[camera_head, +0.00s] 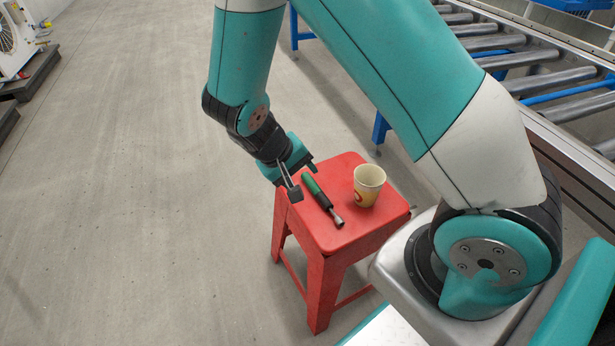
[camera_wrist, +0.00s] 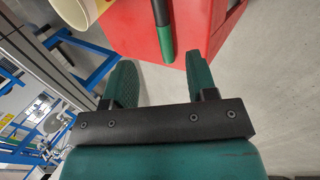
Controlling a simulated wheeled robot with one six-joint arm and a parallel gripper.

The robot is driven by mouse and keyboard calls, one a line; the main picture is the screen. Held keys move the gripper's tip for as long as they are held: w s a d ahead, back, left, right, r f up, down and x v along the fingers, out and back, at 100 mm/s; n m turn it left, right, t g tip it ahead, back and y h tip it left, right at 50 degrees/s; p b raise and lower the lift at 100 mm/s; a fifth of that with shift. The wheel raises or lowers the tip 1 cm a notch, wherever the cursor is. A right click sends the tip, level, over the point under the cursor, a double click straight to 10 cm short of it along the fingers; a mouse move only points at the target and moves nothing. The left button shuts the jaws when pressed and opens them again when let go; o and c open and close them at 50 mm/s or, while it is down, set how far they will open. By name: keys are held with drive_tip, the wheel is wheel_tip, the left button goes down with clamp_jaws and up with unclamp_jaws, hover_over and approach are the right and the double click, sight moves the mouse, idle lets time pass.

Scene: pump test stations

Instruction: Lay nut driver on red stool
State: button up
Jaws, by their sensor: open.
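The nut driver (camera_head: 318,194) has a green and black handle and a metal tip. It lies on the seat of the red stool (camera_head: 341,239), left of a paper cup. My gripper (camera_head: 303,180) is at the far left edge of the stool, by the handle end of the driver. In the wrist view my gripper (camera_wrist: 163,80) is open, with its two green fingers apart. The handle of the nut driver (camera_wrist: 164,30) shows ahead, between the fingers' lines and apart from them. The red stool (camera_wrist: 205,15) fills the top of that view.
A cream paper cup (camera_head: 368,186) stands on the stool, right of the driver; part of it shows in the wrist view (camera_wrist: 78,13). A roller conveyor (camera_head: 545,80) with blue supports runs at the right. The concrete floor (camera_head: 130,200) at the left is clear.

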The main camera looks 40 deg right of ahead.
drive_tip(key=s+a+r+n+y, duration=0.4)
drive_tip(key=s+a+r, duration=0.3)
drive_tip(key=r, duration=0.4)
drive_tip(key=s+a+r+n+y, duration=0.4)
drive_tip(key=s+a+r+y, duration=0.2)
drive_tip(key=s+r, duration=0.4)
drive_tip(key=shift+a+r+n+t, duration=0.4)
drive_tip(key=shift+a+r, duration=0.15)
drive_tip(key=shift+r, duration=0.25)
wheel_tip(320, 180, up, 29)
drive_tip(key=p, duration=2.8)
drive_tip(key=shift+f+p, duration=0.15)
drive_tip(key=shift+p, duration=0.15)
